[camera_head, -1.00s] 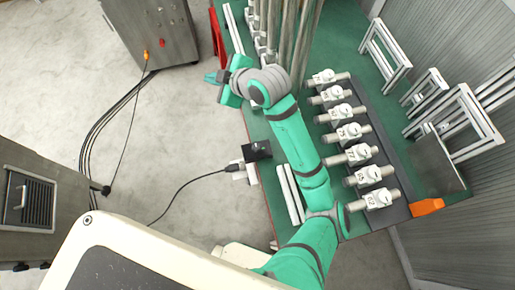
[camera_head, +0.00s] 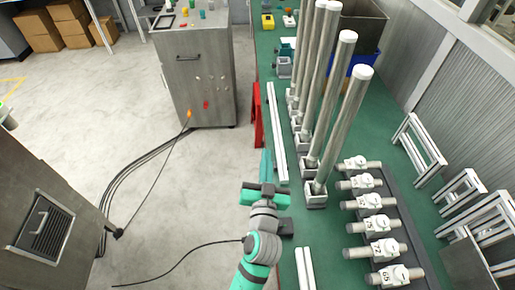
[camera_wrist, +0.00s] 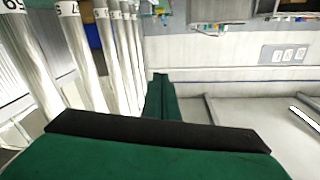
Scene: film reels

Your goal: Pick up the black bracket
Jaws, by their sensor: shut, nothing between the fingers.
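My gripper (camera_head: 266,154) is shut and empty, with its green fingers together and pointing toward the far end, over the bench's left edge. In the wrist view, its closed fingers (camera_wrist: 160,95) extend ahead beyond a dark bar across the gripper body. I see no clearly recognisable black bracket. A small dark block (camera_head: 286,227) sits on the bench edge, right beside my wrist and partly hidden by it. I cannot tell whether it is the bracket.
Tall metal rods (camera_head: 340,120) stand upright in holders right of my gripper. White numbered clamps (camera_head: 375,225) line a dark rack at right. White rails (camera_head: 277,130) lie along the green bench (camera_head: 410,195). A grey cabinet (camera_head: 200,80) stands left of the bench, with open floor before it.

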